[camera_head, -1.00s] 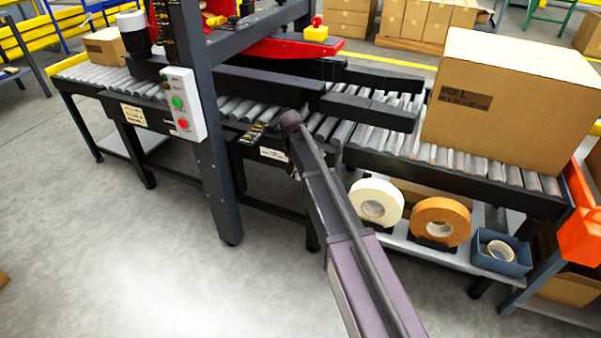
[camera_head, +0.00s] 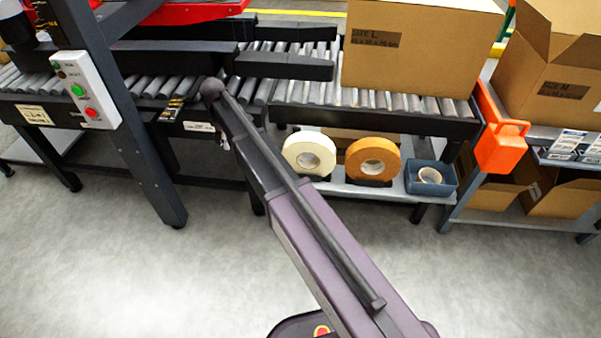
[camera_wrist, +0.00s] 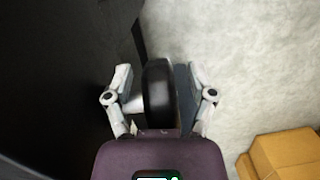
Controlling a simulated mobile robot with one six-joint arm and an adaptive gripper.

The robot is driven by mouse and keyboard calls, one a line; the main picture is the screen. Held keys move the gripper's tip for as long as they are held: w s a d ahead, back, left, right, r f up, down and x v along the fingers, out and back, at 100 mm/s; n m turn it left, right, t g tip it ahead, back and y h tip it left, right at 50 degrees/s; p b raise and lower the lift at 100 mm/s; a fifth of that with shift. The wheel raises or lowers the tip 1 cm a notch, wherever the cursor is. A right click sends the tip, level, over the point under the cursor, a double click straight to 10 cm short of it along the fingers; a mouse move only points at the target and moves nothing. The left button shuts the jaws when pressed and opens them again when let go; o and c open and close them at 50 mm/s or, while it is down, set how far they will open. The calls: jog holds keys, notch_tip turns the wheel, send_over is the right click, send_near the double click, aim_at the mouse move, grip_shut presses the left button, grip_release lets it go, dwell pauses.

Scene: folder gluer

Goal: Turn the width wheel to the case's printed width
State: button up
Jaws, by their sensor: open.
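In the wrist view, a black wheel (camera_wrist: 158,92) with a pale hub at its left stands edge-on between the two grey fingers of my gripper (camera_wrist: 160,76). The fingers are spread, one on each side, with gaps to the wheel. In the head view, my arm reaches to the conveyor's front side, and the gripper and wheel are hidden there. The large closed cardboard case (camera_head: 415,50) stands on the rollers at the right. Its dark label reads SIZE L, with a line of dimensions too small to read surely.
A grey post (camera_head: 125,120) with a button box (camera_head: 86,90) stands left of my arm. Tape rolls (camera_head: 309,154) and a blue bin (camera_head: 428,178) sit on a lower shelf. An orange holder (camera_head: 500,140) and an open SIZE M box (camera_head: 555,75) are at right. The front floor is clear.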

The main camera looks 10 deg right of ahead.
jog(key=shift+s+f+y, duration=0.1)
jog(key=shift+y, duration=0.4)
jog(key=shift+r+p, duration=0.3)
jog(key=shift+r, duration=0.05)
notch_tip(320, 180, up, 13)
jog(key=p, duration=1.3)
jog(key=s+d+f+m+b, duration=0.5)
jog(key=s+d+f+b, duration=0.1)
jog(key=s+d, duration=0.4)
jog(key=s+d+f+m+b, duration=0.6)
jog(key=s+d, duration=0.4)
jog(key=s, duration=0.2)
jog(key=shift+s+d+f+m+t, duration=0.15)
jog(key=shift+s+d+m+t, duration=0.15)
jog(key=shift+t, duration=0.1)
